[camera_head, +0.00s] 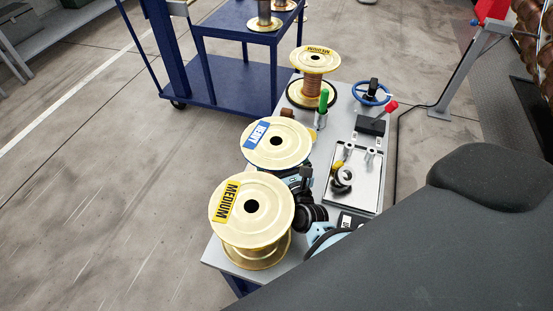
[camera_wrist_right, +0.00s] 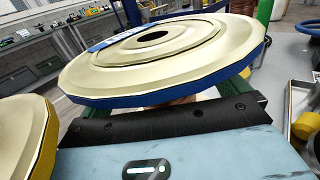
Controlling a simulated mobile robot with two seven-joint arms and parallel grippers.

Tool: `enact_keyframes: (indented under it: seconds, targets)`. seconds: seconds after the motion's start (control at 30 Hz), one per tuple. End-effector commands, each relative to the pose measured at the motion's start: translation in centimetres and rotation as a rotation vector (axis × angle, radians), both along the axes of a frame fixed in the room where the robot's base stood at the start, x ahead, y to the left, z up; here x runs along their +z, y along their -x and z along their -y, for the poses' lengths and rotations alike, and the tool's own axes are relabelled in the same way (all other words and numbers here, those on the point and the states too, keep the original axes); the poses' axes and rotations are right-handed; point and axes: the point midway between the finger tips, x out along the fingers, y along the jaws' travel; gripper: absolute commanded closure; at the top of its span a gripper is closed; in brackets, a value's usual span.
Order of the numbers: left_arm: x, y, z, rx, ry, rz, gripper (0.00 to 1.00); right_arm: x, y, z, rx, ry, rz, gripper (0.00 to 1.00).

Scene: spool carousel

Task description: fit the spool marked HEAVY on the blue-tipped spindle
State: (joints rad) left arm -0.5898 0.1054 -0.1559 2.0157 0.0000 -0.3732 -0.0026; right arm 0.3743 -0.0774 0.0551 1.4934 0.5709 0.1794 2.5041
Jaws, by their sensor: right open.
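The HEAVY spool (camera_head: 277,143), cream with a blue label and blue rim, stands upright on the grey bench, between two MEDIUM spools. It fills the upper middle of the right wrist view (camera_wrist_right: 160,60), its top flange close in front of my right gripper (camera_wrist_right: 168,104). The green fingers reach under the flange, either side of the core, open; their tips are mostly hidden. In the head view my right gripper (camera_head: 301,182) shows dark beside the spool's right edge. My left gripper is not in view. No blue-tipped spindle can be made out.
A MEDIUM spool (camera_head: 252,211) stands close in front, and another MEDIUM spool (camera_head: 314,62) stands behind. A blue cart (camera_head: 235,85) behind bears grey posts with cream bases.

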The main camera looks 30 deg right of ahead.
Motion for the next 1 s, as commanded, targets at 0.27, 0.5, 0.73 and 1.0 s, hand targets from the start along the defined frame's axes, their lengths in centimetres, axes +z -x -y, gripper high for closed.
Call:
enact_keyframes:
  seconds: [0.27, 0.5, 0.73, 1.0]
  targets:
    - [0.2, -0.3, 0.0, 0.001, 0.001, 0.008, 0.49, 0.0, -3.0, 0.6, 0.0, 0.001, 0.0, 0.0]
    - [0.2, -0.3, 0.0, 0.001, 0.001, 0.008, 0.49, 0.0, -3.2, 0.7, 0.0, 0.0, 0.001, 0.0]
    - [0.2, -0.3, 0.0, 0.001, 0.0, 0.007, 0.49, 0.0, -3.2, 0.6, 0.0, 0.0, 0.0, 0.25]
    - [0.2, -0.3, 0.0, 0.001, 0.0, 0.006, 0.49, 0.0, -3.2, 0.6, 0.0, 0.0, 0.0, 0.6]
